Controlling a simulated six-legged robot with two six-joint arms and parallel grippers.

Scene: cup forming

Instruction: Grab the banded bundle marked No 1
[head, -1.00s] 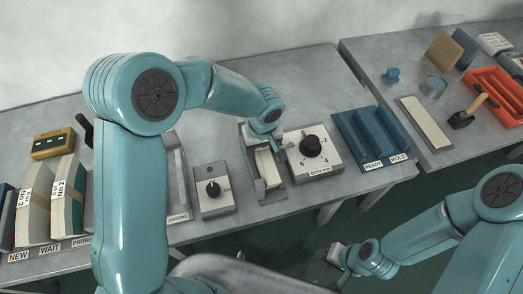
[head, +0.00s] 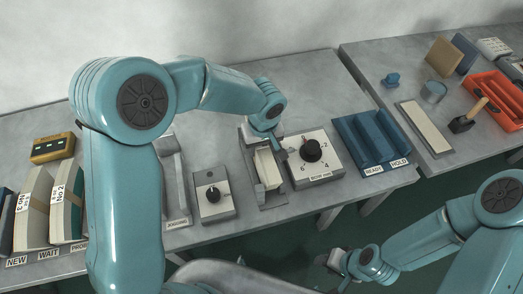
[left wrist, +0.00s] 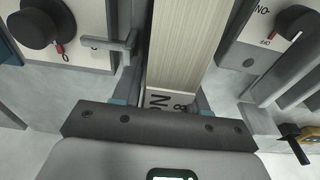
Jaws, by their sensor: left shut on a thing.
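A cream bundle (head: 266,168) stands in the grey slotted holder (head: 245,172) in the middle of the bench. My left gripper (head: 272,143) is at its far end and shut on it. In the left wrist view the bundle (left wrist: 190,45) runs between the fingers of my left gripper (left wrist: 165,97). A pale band label with an upside-down "No" shows at the near end; its number is partly hidden. My right gripper (head: 337,260) is low at the right, off the bench, too small to read its jaws.
A dial box (head: 314,168) stands close on the right of the holder and a knob box (head: 214,191) on the left. Bundles marked No 2 (head: 68,200) and No 3 (head: 33,205) stand at far left. A blue rack (head: 372,143) stands right of the dial box.

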